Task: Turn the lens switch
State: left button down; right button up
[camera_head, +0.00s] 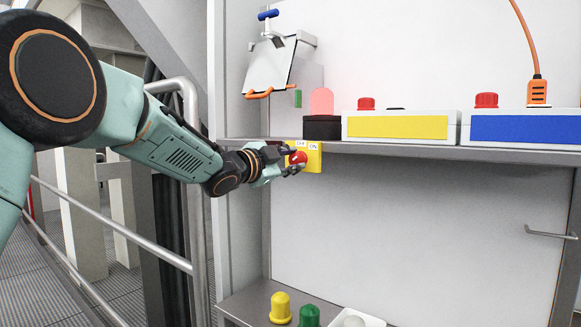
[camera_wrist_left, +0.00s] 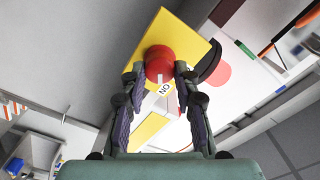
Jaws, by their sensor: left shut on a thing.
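The lens switch is a red knob (camera_head: 299,157) on a yellow plate (camera_head: 315,163) marked OFF and ON, at the shelf's front edge. In the left wrist view, the red knob (camera_wrist_left: 160,62) sits between my two dark fingers, with the yellow plate (camera_wrist_left: 177,27) behind it. My left gripper (camera_head: 291,160) is shut on the knob, reaching it from the left. The fingers hide part of the knob and plate, and I cannot read its exact setting. My right gripper is in neither view.
A red beacon (camera_head: 321,101) stands on the shelf (camera_head: 440,153) above the switch. Boxes with a yellow panel (camera_head: 398,127) and a blue panel (camera_head: 525,129) stand to its right. A yellow lamp (camera_head: 280,308) and a green lamp (camera_head: 309,315) stand below. A railing (camera_head: 110,229) runs at left.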

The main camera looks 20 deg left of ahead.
pick_arm(q)
jog(key=shift+m, duration=0.6)
jog(key=c, duration=1)
grip_release()
jog(key=shift+s, duration=0.1)
jog(key=v, duration=1.2)
